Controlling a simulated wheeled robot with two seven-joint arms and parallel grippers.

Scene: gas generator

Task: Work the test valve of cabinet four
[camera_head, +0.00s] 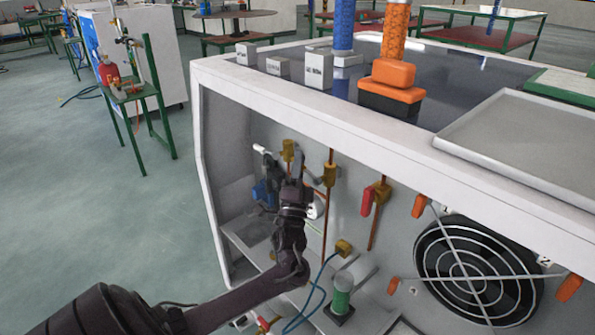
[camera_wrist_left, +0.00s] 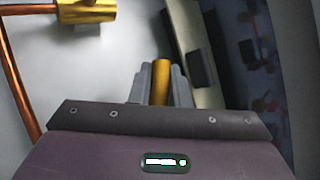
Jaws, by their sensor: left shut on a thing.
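An open-sided grey cabinet (camera_head: 215,140) holds several brass valves and fittings on copper pipes. My left gripper (camera_head: 282,160) reaches inside it, near the upper left brass fitting (camera_head: 288,148). In the left wrist view my gripper's fingers (camera_wrist_left: 161,88) are shut on a brass cylindrical part (camera_wrist_left: 161,72). Which part of the valve this is, I cannot tell. A second brass fitting (camera_head: 328,176) on a copper pipe is just to the right. A valve with a red handle (camera_head: 367,201) is further right. My right gripper is not in view.
A round fan with a guard (camera_head: 475,265) is at the right of the panel. A green-and-white cylinder (camera_head: 341,292), a blue hose (camera_head: 315,290) and a blue part (camera_head: 262,192) are close to my left arm. Open floor lies left of the cabinet.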

